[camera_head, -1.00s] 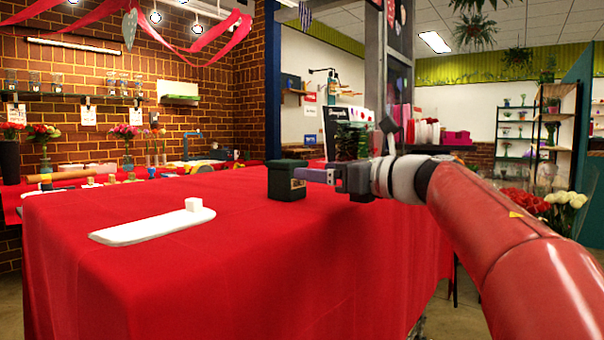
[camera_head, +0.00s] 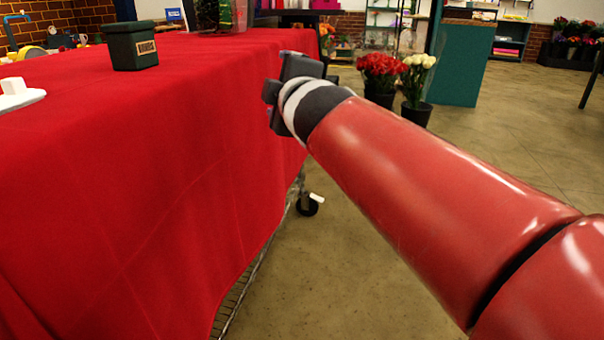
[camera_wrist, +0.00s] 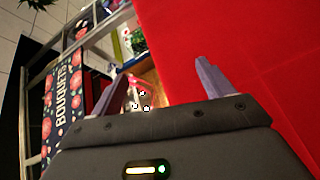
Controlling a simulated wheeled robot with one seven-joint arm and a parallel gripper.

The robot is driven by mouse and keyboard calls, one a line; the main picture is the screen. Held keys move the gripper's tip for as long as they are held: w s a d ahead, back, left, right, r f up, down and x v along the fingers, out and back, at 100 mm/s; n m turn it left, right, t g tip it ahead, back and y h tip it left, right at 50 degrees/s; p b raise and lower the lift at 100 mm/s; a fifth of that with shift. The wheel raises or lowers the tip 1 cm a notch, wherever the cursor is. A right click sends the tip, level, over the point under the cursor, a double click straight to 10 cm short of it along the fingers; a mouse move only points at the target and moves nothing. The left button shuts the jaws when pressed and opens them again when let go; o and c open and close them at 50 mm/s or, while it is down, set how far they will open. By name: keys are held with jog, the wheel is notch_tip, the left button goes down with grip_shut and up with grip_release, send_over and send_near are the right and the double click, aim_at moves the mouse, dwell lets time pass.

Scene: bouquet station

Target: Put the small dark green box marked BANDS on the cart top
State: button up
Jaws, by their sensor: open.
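The small dark green box (camera_head: 132,45) stands upright on the red cloth surface (camera_head: 130,140), near its far edge. A pale label faces me; its lettering is too small to read surely. My gripper (camera_wrist: 160,80) is open, with nothing between its two fingers in the wrist view. In the head view my gripper (camera_head: 280,92) is beside the right edge of the red cloth, well to the right of the box and apart from it. Its fingertips are hard to make out there. The box does not show in the wrist view.
A caster (camera_head: 308,205) shows under the cloth's right side. A white tray (camera_head: 15,95) with a small white block lies at left. Red flowers (camera_head: 382,68) and white flowers (camera_head: 418,65) stand in dark pots beyond my arm. The floor at right is clear.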

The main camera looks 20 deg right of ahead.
jog(key=s+a+f+m+g, duration=0.2)
jog(key=s+f+m+g, duration=0.4)
jog(key=s+f, duration=0.5)
jog(key=s+a+f+m+g+y, duration=0.1)
jog(key=s+f+m+g, duration=0.4)
jog(key=s+f, duration=0.5)
notch_tip(320, 180, down, 7)
jog(key=a+m, duration=0.1)
jog(key=m, duration=0.1)
jog(key=shift+s+a+m+g+y, duration=0.3)
jog(key=shift+s+a+m+g, duration=0.05)
jog(key=shift+a+m+g, duration=0.05)
jog(key=shift+r, duration=0.15)
